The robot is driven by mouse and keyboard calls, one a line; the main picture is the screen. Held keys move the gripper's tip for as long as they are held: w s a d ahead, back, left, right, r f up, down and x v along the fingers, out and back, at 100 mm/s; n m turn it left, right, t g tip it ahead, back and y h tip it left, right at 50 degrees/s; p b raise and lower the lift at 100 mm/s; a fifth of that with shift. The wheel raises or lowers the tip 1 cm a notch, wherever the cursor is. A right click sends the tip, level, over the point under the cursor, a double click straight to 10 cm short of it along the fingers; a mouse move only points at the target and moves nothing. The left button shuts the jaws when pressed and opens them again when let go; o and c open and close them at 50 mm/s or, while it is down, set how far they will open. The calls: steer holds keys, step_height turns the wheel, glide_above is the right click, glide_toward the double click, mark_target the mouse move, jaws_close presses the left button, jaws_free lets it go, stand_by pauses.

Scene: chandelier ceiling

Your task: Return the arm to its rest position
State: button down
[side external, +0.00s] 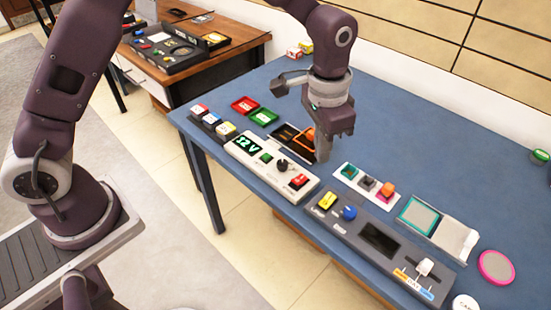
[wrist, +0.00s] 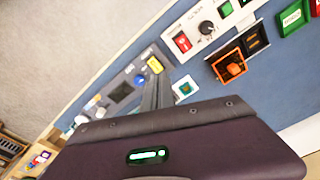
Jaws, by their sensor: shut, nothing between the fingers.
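My gripper (side external: 322,156) hangs pointing down above the blue table (side external: 420,170), over the row of control panels. Its fingers are shut with nothing between them. In the wrist view the shut fingers (wrist: 158,92) show above the dark gripper body. Just beside the fingers in the side view is a black tray with an orange block (side external: 305,140), partly hidden by the gripper. The orange block also shows in the wrist view (wrist: 232,70), to the right of the fingers. I cannot tell the exact height of the fingertips above the table.
A white panel reading 12 V (side external: 268,160) and a grey panel with a dark screen (side external: 380,240) lie along the front edge. Red (side external: 244,104) and green (side external: 264,117) trays lie behind. A pink disc (side external: 496,267) is at the right. A wooden desk (side external: 235,40) stands at the back left.

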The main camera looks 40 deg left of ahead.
steer(key=s+a+r+n+t, duration=0.1)
steer(key=s+a+r, duration=0.45)
steer(key=r, duration=0.25)
steer(key=s+a+r+n+t, duration=0.2)
steer(key=s+a+r, duration=0.35)
steer(key=r, duration=0.25)
steer(key=s+a+n+t, duration=0.2)
steer(key=s+a, duration=0.2)
steer(key=s, duration=1)
steer(key=shift+s, duration=0.25)
